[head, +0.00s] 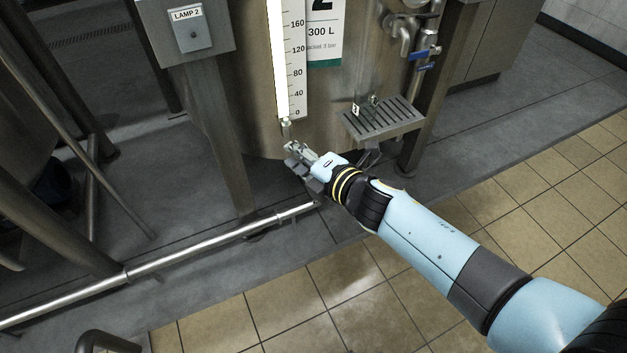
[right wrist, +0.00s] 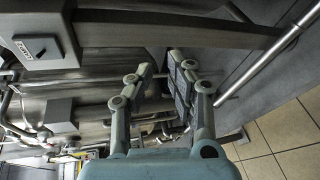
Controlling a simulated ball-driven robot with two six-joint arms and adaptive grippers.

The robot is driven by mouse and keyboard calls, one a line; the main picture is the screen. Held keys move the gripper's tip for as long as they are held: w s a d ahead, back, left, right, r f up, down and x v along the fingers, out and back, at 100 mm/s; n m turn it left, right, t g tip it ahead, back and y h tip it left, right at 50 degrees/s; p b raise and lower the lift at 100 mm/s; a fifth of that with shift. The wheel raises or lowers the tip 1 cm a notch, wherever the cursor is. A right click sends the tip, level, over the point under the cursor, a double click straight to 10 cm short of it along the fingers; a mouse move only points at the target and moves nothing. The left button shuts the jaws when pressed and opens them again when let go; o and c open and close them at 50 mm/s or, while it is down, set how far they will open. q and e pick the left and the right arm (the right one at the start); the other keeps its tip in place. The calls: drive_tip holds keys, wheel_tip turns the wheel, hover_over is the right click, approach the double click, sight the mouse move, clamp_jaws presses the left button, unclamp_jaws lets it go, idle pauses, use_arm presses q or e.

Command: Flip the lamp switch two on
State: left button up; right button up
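The lamp switch two is a small plate with a dark knob (head: 194,36) on a grey metal box (head: 220,38) under a white "LAMP 2" label (head: 187,13), at the upper left of the head view. Its knob is too small to tell its position. The box also shows, turned sideways, at the upper left of the right wrist view (right wrist: 66,50). My right gripper (head: 292,154) is in front of the tank's lower edge, below and right of the box and well apart from it. In the right wrist view its fingers (right wrist: 163,72) are parted, with nothing between them. My left gripper is not in view.
A steel tank (head: 245,90) with a level scale (head: 292,70) stands right of the box. A low pipe rail (head: 200,243) crosses the floor.

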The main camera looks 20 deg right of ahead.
drive_tip(key=s+d+f+m+h, duration=0.1)
drive_tip(key=s+d+f+m, duration=0.1)
drive_tip(key=f, duration=0.3)
drive_tip(key=shift+s+f+m+g, duration=0.2)
drive_tip(key=shift+s+m+g, duration=0.2)
drive_tip(key=shift+s+m, duration=0.15)
drive_tip(key=shift+s, duration=0.1)
drive_tip(key=s+d+f+m+g+h, duration=0.1)
drive_tip(key=s+d+f+m+g, duration=0.25)
drive_tip(key=s+f, duration=0.7)
drive_tip(key=s+d+f+m+g+h, duration=0.2)
drive_tip(key=s+d+f+m, duration=0.35)
drive_tip(key=s, duration=0.75)
drive_tip(key=s+d+f+m+g, duration=0.1)
drive_tip(key=s+f+m+g, duration=0.2)
drive_tip(key=s, duration=0.8)
drive_tip(key=s+d+f+m+g, duration=0.1)
drive_tip(key=s+f+m+g, duration=0.3)
drive_tip(key=s+m, duration=0.3)
drive_tip(key=s+f, duration=0.1)
drive_tip(key=s, duration=0.4)
drive_tip(key=shift+s+f+m+h, duration=0.2)
drive_tip(key=shift+f+m+h, duration=0.1)
drive_tip(key=shift+m, duration=0.05)
drive_tip(key=shift+d, duration=0.1)
